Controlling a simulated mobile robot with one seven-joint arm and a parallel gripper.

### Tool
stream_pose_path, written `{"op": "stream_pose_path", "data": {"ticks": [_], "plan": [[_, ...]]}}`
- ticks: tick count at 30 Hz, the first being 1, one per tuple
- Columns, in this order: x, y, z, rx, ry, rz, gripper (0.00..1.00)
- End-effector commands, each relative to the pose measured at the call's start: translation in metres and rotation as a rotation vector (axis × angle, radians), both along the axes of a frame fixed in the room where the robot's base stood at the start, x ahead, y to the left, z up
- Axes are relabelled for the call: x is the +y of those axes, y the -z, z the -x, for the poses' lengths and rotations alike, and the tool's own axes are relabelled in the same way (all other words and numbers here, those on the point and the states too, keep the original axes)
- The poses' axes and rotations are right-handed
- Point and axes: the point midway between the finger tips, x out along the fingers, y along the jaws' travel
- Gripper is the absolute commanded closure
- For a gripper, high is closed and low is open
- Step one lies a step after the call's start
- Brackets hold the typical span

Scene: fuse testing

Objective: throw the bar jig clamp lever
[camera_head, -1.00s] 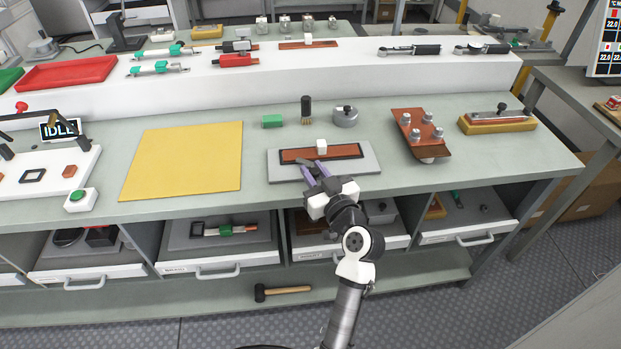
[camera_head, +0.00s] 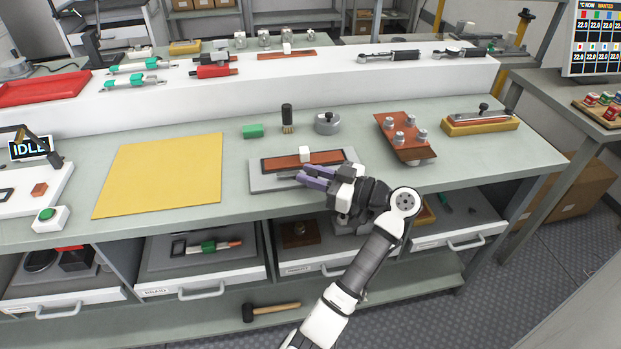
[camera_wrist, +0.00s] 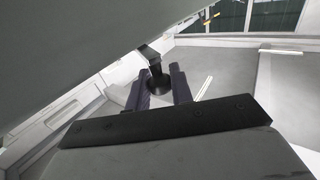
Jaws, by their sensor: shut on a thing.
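The bar jig (camera_head: 266,186) is a grey plate on the bench with a brown bar (camera_head: 280,163) lying along it and a white block (camera_head: 305,154) on the bar. My gripper (camera_head: 308,178) is at the jig's front edge, its purple fingers pointing left. A thin grey piece, apparently the clamp lever (camera_head: 287,174), shows just beyond the fingertips. In the wrist view a black round-ended knob (camera_wrist: 158,84) on a bent bracket sits between the two fingers, and my gripper is shut on it. The fingers hide much of the lever in the head view.
A yellow mat (camera_head: 160,175) lies left of the jig. Behind it stand a green block (camera_head: 253,131), a brush (camera_head: 288,118) and a round grey weight (camera_head: 327,123). A brown plate with several metal posts (camera_head: 405,140) is at the right. Drawers (camera_head: 205,270) sit below the bench edge.

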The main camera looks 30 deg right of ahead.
Motion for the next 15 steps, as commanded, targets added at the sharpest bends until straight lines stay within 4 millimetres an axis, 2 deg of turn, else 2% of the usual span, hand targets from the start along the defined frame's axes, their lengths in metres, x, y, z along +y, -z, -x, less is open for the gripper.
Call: {"op": "stream_pose_path", "data": {"ticks": [14, 15], "plan": [[0.0003, 0.0016, -0.0010, 0.005, -0.015, -0.001, 1.00], [0.0003, 0.0016, -0.0012, 0.005, -0.015, -0.001, 0.74]]}}
